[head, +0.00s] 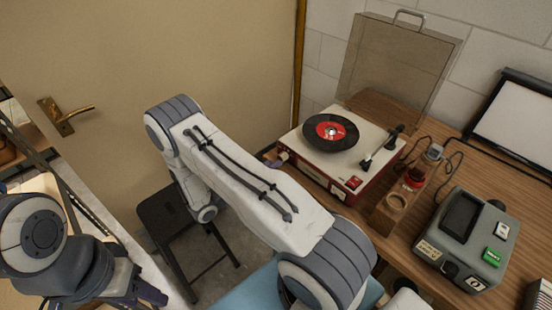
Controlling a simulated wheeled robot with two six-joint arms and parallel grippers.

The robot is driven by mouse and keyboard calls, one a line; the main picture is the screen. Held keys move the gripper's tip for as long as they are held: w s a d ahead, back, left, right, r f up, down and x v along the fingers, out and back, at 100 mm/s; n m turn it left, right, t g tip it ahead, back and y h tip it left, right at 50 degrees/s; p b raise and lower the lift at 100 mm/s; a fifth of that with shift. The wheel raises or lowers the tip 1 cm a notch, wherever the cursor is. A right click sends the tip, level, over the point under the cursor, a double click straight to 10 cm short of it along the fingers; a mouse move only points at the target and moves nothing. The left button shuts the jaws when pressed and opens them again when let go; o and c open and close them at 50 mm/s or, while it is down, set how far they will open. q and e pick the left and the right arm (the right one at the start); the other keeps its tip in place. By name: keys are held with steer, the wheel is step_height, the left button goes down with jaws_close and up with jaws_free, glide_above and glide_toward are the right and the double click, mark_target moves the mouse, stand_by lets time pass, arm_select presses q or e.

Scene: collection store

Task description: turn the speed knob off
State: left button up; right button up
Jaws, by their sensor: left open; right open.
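A red and cream turntable (303,151) with a black record (331,131) stands on the wooden desk. A small red control (354,182) sits at its front right corner. I cannot make out the speed knob for certain. My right arm crosses the middle of the view. My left gripper (150,294) is open and empty at the lower left, far from the turntable.
The clear lid (395,70) stands raised behind the turntable. To the right are a wooden holder (397,202), a grey device (468,238) with a dark screen and a framed panel (515,115). A dark stool (163,215) stands on the floor below my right arm.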

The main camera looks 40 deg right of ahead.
mark_target(283, 157)
steer(key=shift+d+p, duration=0.3)
steer(key=shift+d, duration=1.35)
steer(key=shift+c, duration=0.3)
jaws_close()
steer(key=shift+n, duration=4.1)
